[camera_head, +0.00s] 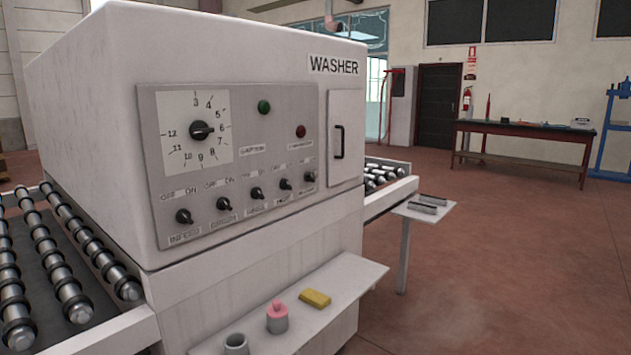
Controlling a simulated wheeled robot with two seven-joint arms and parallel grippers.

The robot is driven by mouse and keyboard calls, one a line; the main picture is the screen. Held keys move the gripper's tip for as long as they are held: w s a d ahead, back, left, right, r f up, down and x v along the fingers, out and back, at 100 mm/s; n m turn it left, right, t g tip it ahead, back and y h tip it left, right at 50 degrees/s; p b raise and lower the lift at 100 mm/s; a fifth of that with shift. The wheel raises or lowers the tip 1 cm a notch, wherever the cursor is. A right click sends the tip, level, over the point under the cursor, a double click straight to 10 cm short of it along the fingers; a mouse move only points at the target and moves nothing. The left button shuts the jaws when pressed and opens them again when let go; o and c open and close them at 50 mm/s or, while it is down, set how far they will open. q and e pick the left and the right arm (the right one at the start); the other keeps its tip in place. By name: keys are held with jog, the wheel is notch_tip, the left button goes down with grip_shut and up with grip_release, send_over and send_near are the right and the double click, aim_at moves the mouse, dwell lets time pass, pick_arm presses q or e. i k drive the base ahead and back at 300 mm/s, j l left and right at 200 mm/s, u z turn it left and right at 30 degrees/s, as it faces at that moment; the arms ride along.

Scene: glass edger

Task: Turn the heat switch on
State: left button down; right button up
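The white washer machine (250,60) fills the left and middle of the head view. A grey control panel (240,105) on its front carries a row of several black rotary switches with OFF and ON marks above. The label under the fourth switch from the left (285,184) seems to read HEAT, but the lettering is small and blurred. I cannot clearly tell which mark that switch points to. Neither of my grippers is in view.
Above the row are a numbered dial (201,131), a green button (264,107) and a red button (300,131). A shelf (350,273) juts out below, holding a cup (236,345), a pink-topped item (277,316) and a yellow block (315,298). Roller conveyors flank the machine.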

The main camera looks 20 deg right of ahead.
aim_at(284, 184)
jog(key=i+l, duration=0.25)
jog(key=l, duration=0.15)
jog(key=i+l+u, duration=0.15)
jog(key=l, duration=0.25)
jog(key=i+l, duration=0.35)
jog(key=l+u, duration=0.05)
